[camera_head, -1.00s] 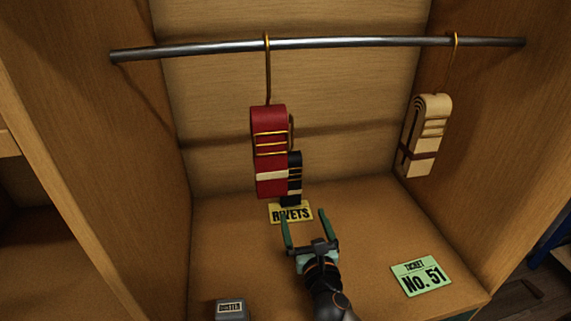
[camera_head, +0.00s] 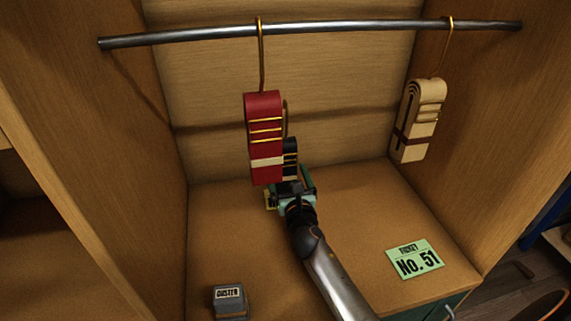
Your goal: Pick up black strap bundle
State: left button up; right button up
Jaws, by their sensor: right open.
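The black strap bundle (camera_head: 290,158) hangs behind the red strap bundle (camera_head: 264,139). My left gripper is not in view.
A metal rail (camera_head: 320,33) spans the cabinet. A cream strap bundle (camera_head: 418,120) hangs at the right. A green ticket "No. 51" (camera_head: 414,260) and a grey "DUSTER" block (camera_head: 230,301) are on the cabinet floor.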

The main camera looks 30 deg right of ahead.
jog(key=shift+x, duration=1.05)
grip_shut()
